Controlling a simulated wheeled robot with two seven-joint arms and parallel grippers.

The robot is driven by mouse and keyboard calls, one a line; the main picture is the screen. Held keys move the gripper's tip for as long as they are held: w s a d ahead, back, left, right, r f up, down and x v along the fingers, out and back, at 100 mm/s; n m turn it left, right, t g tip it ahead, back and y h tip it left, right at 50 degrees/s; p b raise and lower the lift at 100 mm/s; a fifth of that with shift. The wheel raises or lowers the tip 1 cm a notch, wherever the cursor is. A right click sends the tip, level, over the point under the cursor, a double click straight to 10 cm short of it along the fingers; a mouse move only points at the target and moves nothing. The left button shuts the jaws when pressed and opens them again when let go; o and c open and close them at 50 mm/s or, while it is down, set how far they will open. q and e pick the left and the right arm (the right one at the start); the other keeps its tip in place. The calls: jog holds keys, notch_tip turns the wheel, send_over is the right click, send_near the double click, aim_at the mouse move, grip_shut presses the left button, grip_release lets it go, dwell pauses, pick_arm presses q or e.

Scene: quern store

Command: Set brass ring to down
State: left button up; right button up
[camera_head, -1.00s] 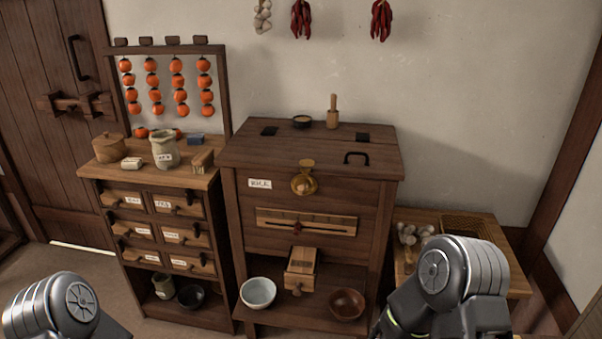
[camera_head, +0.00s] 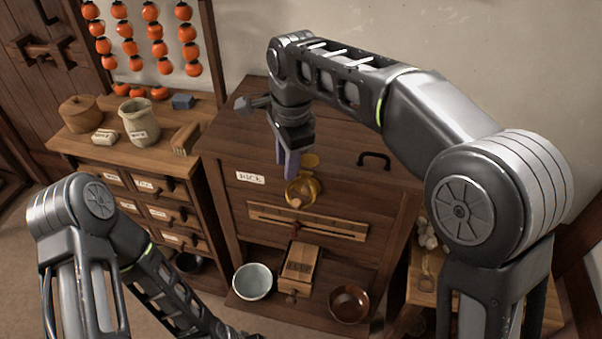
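The brass ring (camera_head: 316,183) is on the upper front of the dark wooden rice chest (camera_head: 232,220), right of its RICE label. It frames a rounded brass fitting, and a brass plate (camera_head: 310,160) shows just above it. Whether the ring stands up or hangs down is not clear. My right gripper (camera_head: 286,170) points downward from above the chest, its purple-grey fingers just left of the brass plate and above the ring. I cannot tell whether it touches them; no object shows in its fingers. My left arm reaches down at the lower left, with its gripper out of view.
A slotted wooden slider bar (camera_head: 345,229) crosses the chest front. Below stand a pale bowl (camera_head: 253,281), a small wooden box (camera_head: 300,265) and a brown bowl (camera_head: 350,303). A drawer cabinet (camera_head: 200,148) with jars stands left. A black handle (camera_head: 375,160) is on the lid.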

aim_at(297, 201)
jog(key=s+m, duration=0.1)
jog(key=s+d+m+g, duration=0.1)
jog(key=s+m, duration=0.1)
jog(key=shift+s+d+r+h, duration=0.2)
jog(key=shift+d+h, duration=0.1)
jog(key=shift+h, duration=0.1)
jog(key=shift+w+f, duration=0.1)
jog(key=shift+w, duration=0.15)
jog(key=shift+s, duration=0.1)
jog(key=shift+f+p, duration=0.4)
jog(key=shift+f, duration=3.5)
jog(key=shift+c, duration=0.5)
grip_shut()
